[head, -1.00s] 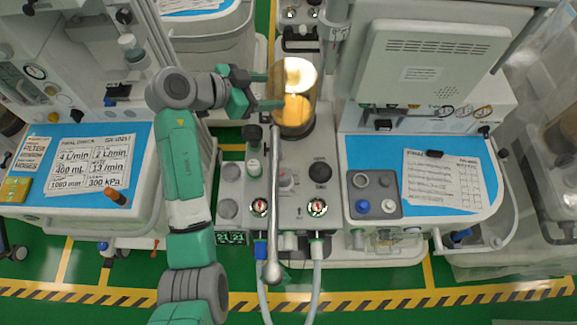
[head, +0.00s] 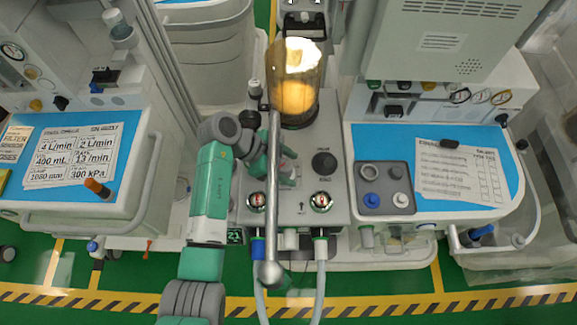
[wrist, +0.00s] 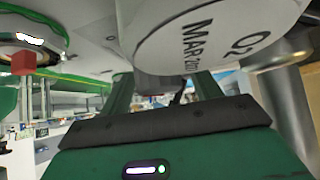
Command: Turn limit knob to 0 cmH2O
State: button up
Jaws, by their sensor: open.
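My gripper (head: 282,168) is over the middle of the centre absorber block, beside and partly behind the silver bar. A small light grey knob (head: 287,178) shows by its fingers; I take it for the limit knob, but its scale is too small to read. In the wrist view my gripper (wrist: 165,88) has two green fingers standing apart. A large pale round part (wrist: 200,45) marked "O2" and "MAR" fills the upper middle, in front of the finger tips. I cannot tell whether the fingers touch or straddle the knob.
The silver bar (head: 273,200) runs over the block close to my gripper. A black knob (head: 324,163) is to the right. Two red-marked round parts (head: 257,200) (head: 321,201) sit at the front. The amber-filled canister (head: 298,90) stands behind.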

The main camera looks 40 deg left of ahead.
jog(key=shift+w+d+f, duration=0.1)
jog(key=shift+f, duration=0.05)
jog(key=c, duration=1)
jog(key=shift+r+n+t+y+p, duration=0.35)
jog(key=shift+n+p, duration=0.45)
jog(key=shift+p, duration=0.4)
jog(key=shift+f+n+t+y+p, duration=0.1)
jog(key=shift+n+t+y+p, duration=0.25)
jog(key=shift+n, duration=0.15)
jog(key=shift+w+f+n, duration=0.1)
jog(key=shift+f+n, duration=0.1)
jog(key=shift+n, duration=0.1)
jog(key=o, duration=1)
